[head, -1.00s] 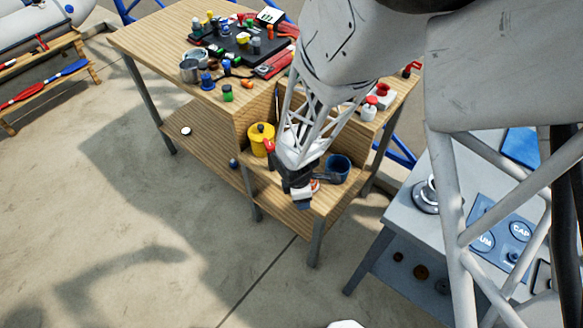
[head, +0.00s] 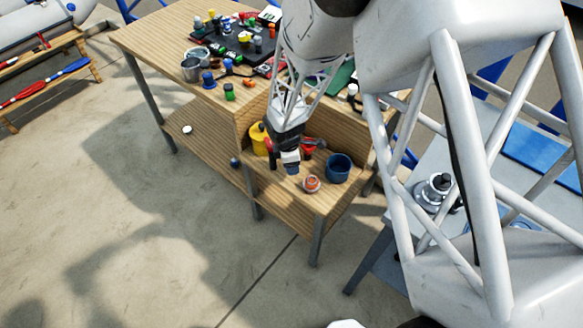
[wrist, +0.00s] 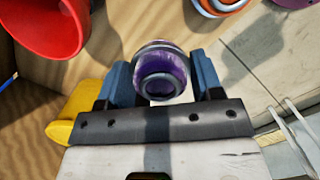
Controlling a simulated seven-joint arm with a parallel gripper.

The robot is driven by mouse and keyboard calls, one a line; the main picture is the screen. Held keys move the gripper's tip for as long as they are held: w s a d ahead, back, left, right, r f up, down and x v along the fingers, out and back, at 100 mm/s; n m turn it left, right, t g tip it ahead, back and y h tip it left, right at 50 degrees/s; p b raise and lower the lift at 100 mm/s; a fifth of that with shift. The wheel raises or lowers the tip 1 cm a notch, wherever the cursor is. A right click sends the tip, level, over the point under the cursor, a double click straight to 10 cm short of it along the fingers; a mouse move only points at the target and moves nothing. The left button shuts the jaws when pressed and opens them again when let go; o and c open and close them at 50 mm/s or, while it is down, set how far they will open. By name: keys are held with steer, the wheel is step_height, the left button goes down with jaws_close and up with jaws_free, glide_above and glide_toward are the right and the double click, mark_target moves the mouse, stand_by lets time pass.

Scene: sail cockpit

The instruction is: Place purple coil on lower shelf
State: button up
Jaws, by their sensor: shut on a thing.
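The purple coil (wrist: 163,70) sits between the two blue fingers of my gripper (wrist: 163,82) in the wrist view, and the gripper is shut on it. In the head view my gripper (head: 291,170) is over the stepped-down shelf (head: 292,203) at the bench's right end; the coil cannot be made out there. A long lower shelf (head: 205,150) runs under the bench top, with a small white round item (head: 187,130) and a small blue item (head: 235,162) on it. I cannot tell how high the coil is above the wood.
An orange-and-white coil (head: 311,184) and a blue pot (head: 338,168) stand right of my gripper. A yellow can (head: 258,140) is close on its left. A red cup (wrist: 45,22) shows in the wrist view. The bench top (head: 160,45) carries many small items.

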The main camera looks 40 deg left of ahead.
stand_by(0.3)
steer(key=shift+f, duration=1.8)
steer(key=shift+f, duration=0.1)
steer(key=o, duration=1)
steer(key=r, duration=0.8)
steer(key=s+a+r, duration=0.1)
steer(key=r, duration=0.3)
steer(key=shift+r, duration=0.1)
